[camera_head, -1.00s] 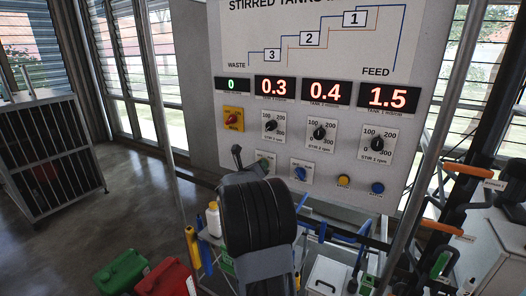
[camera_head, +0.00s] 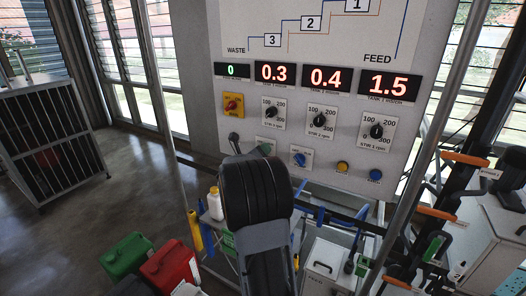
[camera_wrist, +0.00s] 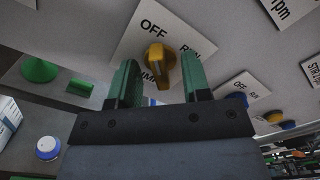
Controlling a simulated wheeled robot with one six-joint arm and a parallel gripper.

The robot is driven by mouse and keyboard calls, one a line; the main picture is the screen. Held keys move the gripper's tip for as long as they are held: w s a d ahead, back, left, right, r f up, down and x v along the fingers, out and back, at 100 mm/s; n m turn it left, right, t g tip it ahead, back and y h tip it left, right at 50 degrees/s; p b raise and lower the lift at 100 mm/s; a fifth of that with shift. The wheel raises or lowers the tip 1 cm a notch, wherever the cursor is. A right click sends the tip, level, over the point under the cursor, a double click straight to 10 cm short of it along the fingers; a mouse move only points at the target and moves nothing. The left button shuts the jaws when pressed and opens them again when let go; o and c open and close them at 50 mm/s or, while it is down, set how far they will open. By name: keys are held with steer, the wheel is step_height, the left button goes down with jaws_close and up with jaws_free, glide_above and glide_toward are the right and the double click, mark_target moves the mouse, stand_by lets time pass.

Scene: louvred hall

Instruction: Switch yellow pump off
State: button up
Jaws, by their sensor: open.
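A yellow rotary knob (camera_wrist: 158,68) sits on a white plate marked OFF and RUN (camera_wrist: 176,36) in the wrist view. The lower lettering of the plate is partly hidden by the knob. I cannot tell exactly which label its handle points to. My gripper (camera_wrist: 163,80) is open, its green-padded fingers on either side of the knob, with gaps visible. In the head view my gripper (camera_head: 250,145) is up against the lower left of the panel (camera_head: 215,110), and it hides the yellow knob there.
A blue knob (camera_head: 299,160) on a similar plate is just right of my gripper. A yellow button (camera_head: 343,168) and a blue button (camera_head: 375,174) lie farther right. Stir dials and a red-on-yellow switch (camera_head: 233,105) are above. A white bottle (camera_head: 215,204) stands below.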

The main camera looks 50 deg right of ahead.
steer(key=v, duration=0.7)
stand_by(0.4)
steer(key=shift+a, duration=0.15)
